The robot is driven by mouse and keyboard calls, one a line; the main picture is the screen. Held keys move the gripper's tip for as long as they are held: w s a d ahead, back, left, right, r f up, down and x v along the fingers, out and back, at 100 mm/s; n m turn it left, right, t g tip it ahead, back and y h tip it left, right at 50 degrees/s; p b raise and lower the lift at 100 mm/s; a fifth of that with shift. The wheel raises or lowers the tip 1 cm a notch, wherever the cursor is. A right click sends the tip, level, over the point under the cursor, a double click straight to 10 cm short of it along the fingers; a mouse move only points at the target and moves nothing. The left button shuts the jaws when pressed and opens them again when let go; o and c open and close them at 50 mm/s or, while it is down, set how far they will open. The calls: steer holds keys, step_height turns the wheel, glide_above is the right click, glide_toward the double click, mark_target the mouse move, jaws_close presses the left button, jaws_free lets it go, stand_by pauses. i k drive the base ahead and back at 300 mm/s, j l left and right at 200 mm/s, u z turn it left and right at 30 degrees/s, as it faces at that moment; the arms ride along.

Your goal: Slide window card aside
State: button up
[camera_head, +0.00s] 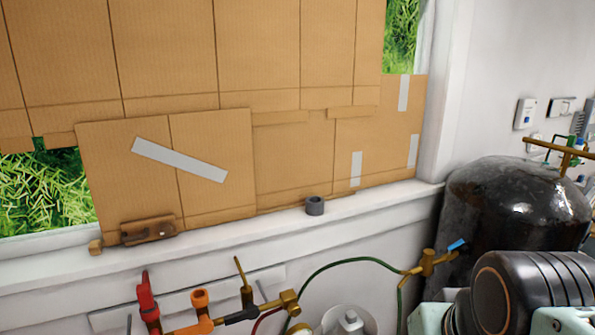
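A cardboard card (215,140) leans upright in the lower left of the window, in front of other cardboard. A diagonal strip of grey tape (180,159) crosses it. A brown handle-like piece (147,230) sits at its bottom edge, just above the sill. Green foliage (42,195) shows through an uncovered pane left of the card. A dark and mint part of my arm (515,300) shows at the lower right, well apart from the card. My gripper's fingers are not in view.
A grey ring (315,206) and a small wooden block (95,247) sit on the white sill (240,238). Valves and a green hose (345,263) stand below it. A dark tank (510,205) stands at right. More cardboard (210,55) covers the window above.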

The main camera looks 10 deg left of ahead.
mark_target(188, 171)
steer(key=u, duration=1.25)
steer(key=i+j+u, duration=0.15)
steer(key=i+j, duration=0.2)
steer(key=i, duration=0.1)
